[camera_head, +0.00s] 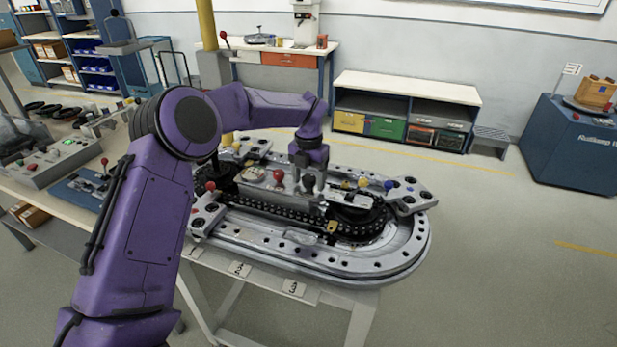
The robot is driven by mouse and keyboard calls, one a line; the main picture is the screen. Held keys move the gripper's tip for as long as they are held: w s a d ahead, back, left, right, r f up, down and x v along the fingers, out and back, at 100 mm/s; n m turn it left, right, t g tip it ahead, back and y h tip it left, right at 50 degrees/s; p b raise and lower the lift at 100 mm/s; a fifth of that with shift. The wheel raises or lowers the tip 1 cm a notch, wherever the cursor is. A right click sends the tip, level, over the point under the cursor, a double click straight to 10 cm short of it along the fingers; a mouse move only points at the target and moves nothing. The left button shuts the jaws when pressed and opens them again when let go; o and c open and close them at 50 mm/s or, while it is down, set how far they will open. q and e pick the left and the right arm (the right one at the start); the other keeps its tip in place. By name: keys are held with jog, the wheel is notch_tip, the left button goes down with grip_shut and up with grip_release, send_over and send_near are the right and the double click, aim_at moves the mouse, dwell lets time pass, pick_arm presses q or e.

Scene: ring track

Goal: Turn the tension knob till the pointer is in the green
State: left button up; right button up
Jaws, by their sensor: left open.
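The oval ring track (395,262) lies on the workbench, with a dark chain around its inside and a pale bar along its middle. A small round dial (253,174) sits on the left part of that bar; its pointer and any green zone are too small to read. My left gripper (308,182) points down at the middle of the bar, right of the dial and a red ball knob (278,174). It is open. A dark shape between its fingertips may be the tension knob, but I cannot tell whether they touch it. My right gripper is out of view.
Yellow and blue (389,185) ball knobs stand on the right part of the track. A control box (50,160) with a green light and several levers stand on the bench at left. A low shelf (405,90) and a blue cabinet (570,150) stand beyond open floor.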

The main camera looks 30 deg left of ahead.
pick_arm(q)
jog(key=c, duration=1.1)
jog(key=shift+o, duration=0.2)
jog(key=shift+f+n+b, duration=0.25)
jog(key=shift+n+b, duration=1.05)
jog(key=shift+n, duration=0.1)
jog(key=n+b, duration=0.3)
jog(key=shift+n, duration=0.4)
jog(key=n+b, duration=0.3)
jog(key=n, duration=0.1)
jog(key=shift+r+n+b, duration=0.1)
jog(key=shift+n+b, duration=1.1)
jog(key=shift+n, duration=0.8)
